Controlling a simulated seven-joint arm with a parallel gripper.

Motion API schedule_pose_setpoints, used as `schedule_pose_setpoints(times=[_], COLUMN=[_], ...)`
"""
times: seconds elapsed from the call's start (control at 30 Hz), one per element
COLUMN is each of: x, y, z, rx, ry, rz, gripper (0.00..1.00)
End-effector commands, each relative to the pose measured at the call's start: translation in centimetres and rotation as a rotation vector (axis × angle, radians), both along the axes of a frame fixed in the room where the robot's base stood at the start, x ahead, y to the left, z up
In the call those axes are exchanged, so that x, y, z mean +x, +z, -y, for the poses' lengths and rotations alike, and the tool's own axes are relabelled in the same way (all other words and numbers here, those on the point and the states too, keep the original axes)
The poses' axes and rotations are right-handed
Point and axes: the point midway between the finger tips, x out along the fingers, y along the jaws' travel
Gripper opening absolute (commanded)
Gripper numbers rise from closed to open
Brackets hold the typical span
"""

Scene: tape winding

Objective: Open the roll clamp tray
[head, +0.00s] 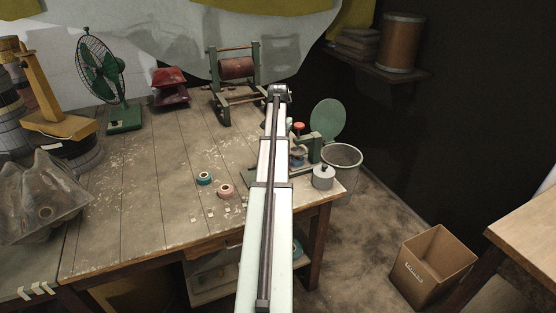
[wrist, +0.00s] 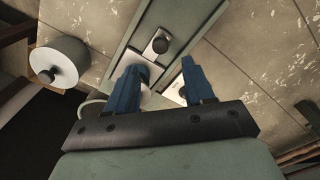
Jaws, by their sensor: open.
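A green machine (head: 315,146) with a round green disc (head: 327,120) and a red knob stands at the table's right edge, partly hidden by my arm. The wrist view shows a green base (wrist: 128,47) carrying a pale metal plate (wrist: 152,55) with a dark round knob (wrist: 161,45). I cannot tell which part is the roll clamp tray. My gripper (wrist: 160,66) is open, its blue fingers apart over the machine, with nothing clearly held between them. The head view hides the fingers behind my arm.
A grey cylinder with a knob (head: 323,178) stands at the table's right corner; it also shows in the wrist view (wrist: 60,64). A blue roll (head: 204,178) and a pink roll (head: 226,191) lie mid-table. The table's left-middle is clear.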

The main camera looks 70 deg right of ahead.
Motion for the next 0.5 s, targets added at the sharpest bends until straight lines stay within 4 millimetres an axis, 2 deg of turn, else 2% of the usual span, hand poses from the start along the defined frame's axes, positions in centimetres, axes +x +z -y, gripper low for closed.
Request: schedule_pose_setpoints(times=[0.2,0.5], x=[0.0,0.0], y=[-3.8,-7.1], z=[-0.1,0.0], rx=[0.001,0.000], ry=[0.000,0.000], rz=[0.000,0.000], gripper=[0.53,0.53])
